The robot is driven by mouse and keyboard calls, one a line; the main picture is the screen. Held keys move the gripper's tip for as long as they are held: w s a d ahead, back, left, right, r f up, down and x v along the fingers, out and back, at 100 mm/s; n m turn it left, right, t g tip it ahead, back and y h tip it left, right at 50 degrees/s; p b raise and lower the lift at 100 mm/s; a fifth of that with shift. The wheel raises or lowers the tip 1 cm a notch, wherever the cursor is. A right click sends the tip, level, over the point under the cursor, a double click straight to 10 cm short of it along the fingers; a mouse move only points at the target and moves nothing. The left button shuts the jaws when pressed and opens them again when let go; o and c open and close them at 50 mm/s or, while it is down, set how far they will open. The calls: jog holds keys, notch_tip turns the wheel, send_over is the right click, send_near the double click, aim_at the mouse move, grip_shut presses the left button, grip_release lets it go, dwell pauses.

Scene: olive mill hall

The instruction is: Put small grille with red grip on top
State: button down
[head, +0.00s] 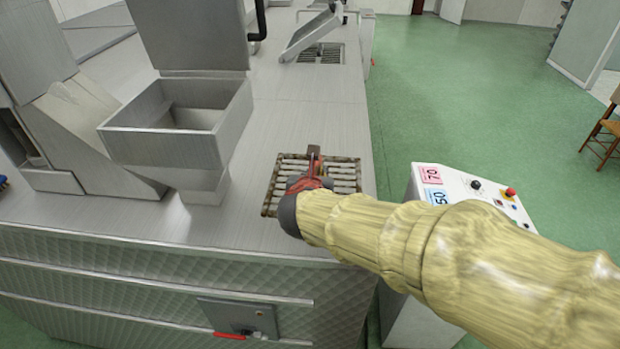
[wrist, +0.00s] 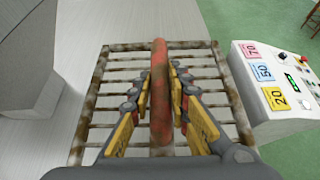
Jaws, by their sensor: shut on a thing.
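The small grille (head: 346,172) is a rusty metal grid of bars in a rectangular frame, at the right end of the steel machine top (head: 285,115). Its bars also fill the middle of the wrist view (wrist: 210,62). A red grip (wrist: 160,75) runs lengthwise over the grille's centre. My gripper (wrist: 162,88) is shut on the red grip, one yellow-and-grey finger on each side. In the head view my gripper (head: 312,180) is over the grille and hides part of it. I cannot tell whether the grille touches the surface below.
A steel hopper (head: 165,140) stands on the machine to the left. A control box (head: 462,188) with coloured number labels stands close on the right. Another grating (head: 322,55) lies farther back under a chute (head: 312,32).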

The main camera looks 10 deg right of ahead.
jog(key=w+f, duration=0.1)
jog(key=w, duration=0.3)
jog(key=w+f, duration=0.1)
jog(key=w, duration=0.1)
jog(key=shift+f, duration=0.35)
jog(key=w+f, duration=0.1)
jog(key=f, duration=0.1)
jog(key=w+f, duration=0.2)
jog(key=f, duration=0.1)
jog(key=w+f, duration=0.2)
jog(key=f, duration=0.1)
jog(key=shift+a+f, duration=0.15)
jog(key=shift+f, duration=0.05)
jog(key=shift+s+f, duration=0.1)
jog(key=shift+s, duration=0.05)
jog(key=shift+f, duration=0.25)
jog(key=c, duration=1.7)
grip_release()
